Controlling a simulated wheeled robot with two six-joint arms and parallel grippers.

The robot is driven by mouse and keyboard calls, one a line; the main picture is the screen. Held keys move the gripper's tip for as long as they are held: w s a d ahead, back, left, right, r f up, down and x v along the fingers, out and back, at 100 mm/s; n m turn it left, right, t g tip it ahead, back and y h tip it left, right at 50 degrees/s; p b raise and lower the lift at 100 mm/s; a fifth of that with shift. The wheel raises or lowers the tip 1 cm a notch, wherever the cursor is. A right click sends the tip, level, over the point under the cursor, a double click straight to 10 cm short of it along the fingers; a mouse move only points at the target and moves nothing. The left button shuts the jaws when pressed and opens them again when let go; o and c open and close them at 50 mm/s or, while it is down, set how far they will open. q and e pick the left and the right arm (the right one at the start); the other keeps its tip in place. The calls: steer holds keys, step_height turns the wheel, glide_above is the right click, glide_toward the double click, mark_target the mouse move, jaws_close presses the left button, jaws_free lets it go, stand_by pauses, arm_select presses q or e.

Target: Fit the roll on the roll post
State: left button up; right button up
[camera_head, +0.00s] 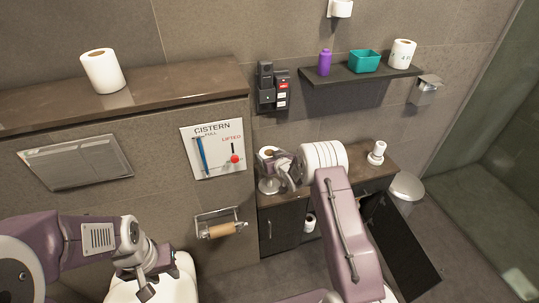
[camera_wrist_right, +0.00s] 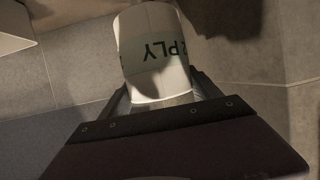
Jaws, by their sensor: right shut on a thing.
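My right gripper (camera_head: 277,166) is shut on a white roll (camera_head: 267,152) above the left end of the low counter. In the right wrist view the roll (camera_wrist_right: 155,50) sits between the two fingers, with a grey-green band printed "PLY". A round metallic base (camera_head: 268,186) shows just below the gripper; it may be the roll post, mostly hidden by gripper and roll. I cannot tell whether the roll touches it. My left gripper (camera_head: 155,279) looks open and empty, low at the left over the white toilet.
A white item on a round base (camera_head: 376,153) stands on the counter's right. A wall holder (camera_head: 221,229) carries a brown tube. The shelf (camera_head: 350,75) bears a purple bottle (camera_head: 325,62), teal box (camera_head: 365,61) and printed roll (camera_head: 402,53). Another roll (camera_head: 102,71) stands on the left ledge.

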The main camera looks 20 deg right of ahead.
steer(key=shift+f+b, duration=4.1)
steer(key=shift+f, duration=1)
steer(key=o, duration=1.5)
steer(key=b+v, duration=0.1)
steer(key=v, duration=0.8)
steer(key=shift+b, duration=0.3)
